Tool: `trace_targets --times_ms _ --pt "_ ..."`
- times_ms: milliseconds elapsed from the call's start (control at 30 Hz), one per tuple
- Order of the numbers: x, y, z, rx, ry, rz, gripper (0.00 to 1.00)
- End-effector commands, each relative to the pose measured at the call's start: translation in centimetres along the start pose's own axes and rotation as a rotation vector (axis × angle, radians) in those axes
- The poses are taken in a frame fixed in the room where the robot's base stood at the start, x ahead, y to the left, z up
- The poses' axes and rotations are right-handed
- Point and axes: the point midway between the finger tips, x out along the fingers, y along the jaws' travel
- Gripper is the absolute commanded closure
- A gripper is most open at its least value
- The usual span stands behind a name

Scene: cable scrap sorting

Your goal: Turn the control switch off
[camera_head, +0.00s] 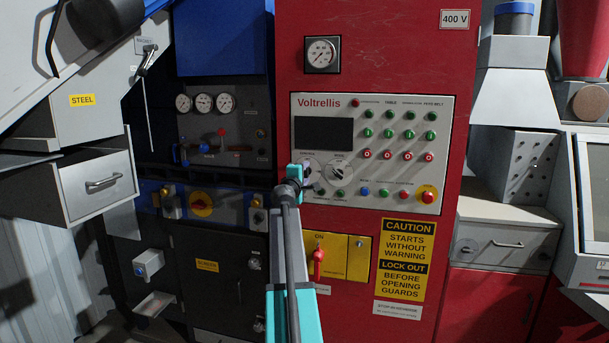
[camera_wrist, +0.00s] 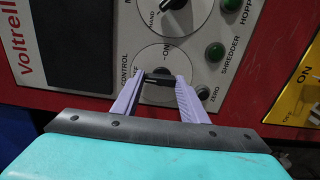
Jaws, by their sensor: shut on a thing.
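The control switch (camera_wrist: 159,79) is a dark knob on a round pale plate, on the light grey Voltrellis panel (camera_head: 375,180). In the wrist view it sits between the two pale fingers of my gripper (camera_wrist: 157,75), which are shut on it. The knob's bar lies crosswise from finger to finger. An ON mark shows just above it; a finger partly covers the mark at the left. In the head view my gripper (camera_head: 302,173) reaches the panel's lower left and hides most of the switch.
Another rotary knob (camera_head: 338,172) is close to the right of the control switch. Green buttons (camera_wrist: 215,51) are nearby. Below is a yellow plate with a red ON handle (camera_head: 319,262). A red button (camera_head: 427,196) sits at the panel's lower right.

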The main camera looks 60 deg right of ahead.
Motion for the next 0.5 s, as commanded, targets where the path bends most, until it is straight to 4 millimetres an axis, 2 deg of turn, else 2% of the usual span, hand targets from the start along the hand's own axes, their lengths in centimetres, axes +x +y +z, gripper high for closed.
trace_targets --times_ms 133,167,267,500 --pt "0.06 0.15 0.08 -0.004 -0.001 0.003 0.83" --pt "0.06 0.15 0.08 -0.004 -0.001 0.003 0.59" --pt "0.05 0.12 0.07 -0.003 -0.001 0.002 0.42" --pt "0.02 0.05 0.03 -0.001 0.000 0.001 0.42"
